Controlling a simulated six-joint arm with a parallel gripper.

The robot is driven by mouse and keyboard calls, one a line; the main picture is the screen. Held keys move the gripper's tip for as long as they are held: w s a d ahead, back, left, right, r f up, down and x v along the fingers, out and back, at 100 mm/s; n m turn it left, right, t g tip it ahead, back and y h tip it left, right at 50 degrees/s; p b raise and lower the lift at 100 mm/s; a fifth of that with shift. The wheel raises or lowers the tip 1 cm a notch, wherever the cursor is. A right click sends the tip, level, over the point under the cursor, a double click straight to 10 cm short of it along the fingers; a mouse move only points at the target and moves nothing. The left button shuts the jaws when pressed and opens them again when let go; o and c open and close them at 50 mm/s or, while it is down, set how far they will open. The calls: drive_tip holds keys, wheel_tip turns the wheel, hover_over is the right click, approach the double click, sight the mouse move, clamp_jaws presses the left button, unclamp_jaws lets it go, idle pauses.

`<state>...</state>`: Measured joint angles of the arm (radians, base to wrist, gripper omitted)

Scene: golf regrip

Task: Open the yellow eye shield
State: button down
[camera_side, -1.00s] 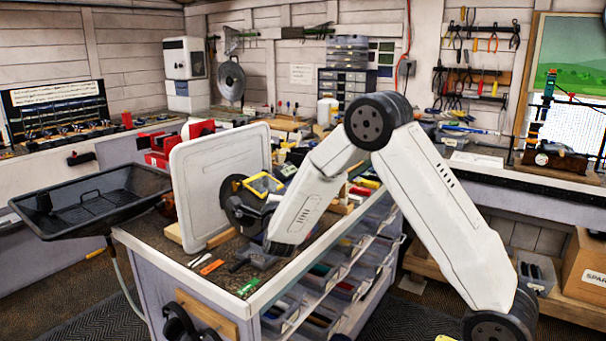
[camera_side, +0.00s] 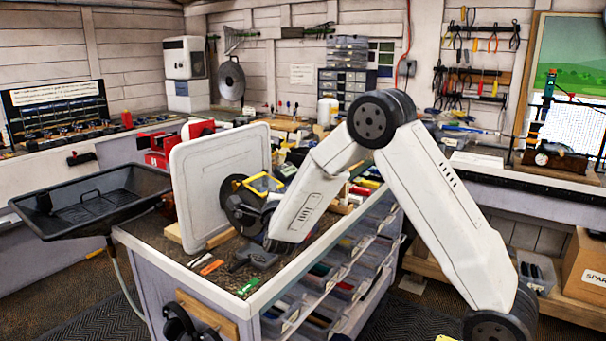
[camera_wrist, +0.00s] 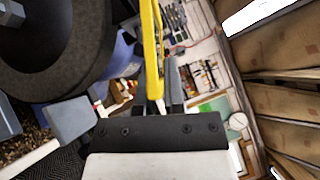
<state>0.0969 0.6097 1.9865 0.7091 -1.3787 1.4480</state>
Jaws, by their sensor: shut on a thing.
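The yellow eye shield (camera_side: 263,183) is a bright yellow frame on the grinder's near end in the side view. It stands beside the dark round wheel housing (camera_side: 236,192), tilted. In the wrist view the yellow shield (camera_wrist: 151,45) shows edge-on as a narrow upright strip running down to the jaws. My gripper (camera_wrist: 158,106) is shut on the lower part of the yellow shield. In the side view my arm hides most of the gripper, and the exact contact is hidden. The big dark wheel (camera_wrist: 55,45) fills the upper left of the wrist view.
A white upright panel (camera_side: 215,185) stands just left of the wheel housing. Small coloured tools (camera_side: 211,266) lie on the bench's front corner, with a dark grey part (camera_side: 258,257) near them. Drawer bins (camera_side: 330,285) line the bench's right side. A black tray (camera_side: 90,200) stands left.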

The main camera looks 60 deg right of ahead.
sight(256, 178)
drive_tip(key=shift+r, duration=0.15)
drive_tip(key=shift+s+r+n+g+y, duration=0.1)
drive_tip(key=shift+r+n+g+y, duration=0.35)
drive_tip(key=shift+r+n+y, duration=0.4)
drive_tip(key=shift+s+r+n+g+y, duration=0.1)
drive_tip(key=shift+r+n+g+y, duration=0.4)
drive_tip(key=shift+n, duration=0.55)
drive_tip(key=shift+w+r+n+g+y, duration=0.25)
drive_tip(key=shift+r+n+g+y, duration=0.3)
drive_tip(key=shift+n+g, duration=0.15)
drive_tip(key=shift+w+r+n+g+y, duration=0.2)
drive_tip(key=shift+r+n+g+y, duration=0.25)
drive_tip(key=shift+n+g, duration=0.2)
drive_tip(key=shift+w+a+r+n+g, duration=0.1)
drive_tip(key=shift+w+r+n+g, duration=0.45)
drive_tip(key=shift+g, duration=0.45)
drive_tip(key=shift+w+r+n+g+y, duration=0.35)
drive_tip(key=shift+w+r+n+g, duration=0.15)
drive_tip(key=shift+n+g, duration=0.3)
drive_tip(key=shift+w+r+n+g+y, duration=0.15)
drive_tip(key=shift+w+r+n+g, duration=0.3)
drive_tip(key=shift+g, duration=0.6)
drive_tip(key=shift+w+r+n+g+y, duration=0.15)
drive_tip(key=shift+w+n+g, duration=0.5)
drive_tip(key=shift+g, duration=0.4)
drive_tip(key=shift+w, duration=0.1)
drive_tip(key=c, duration=0.7)
unclamp_jaws()
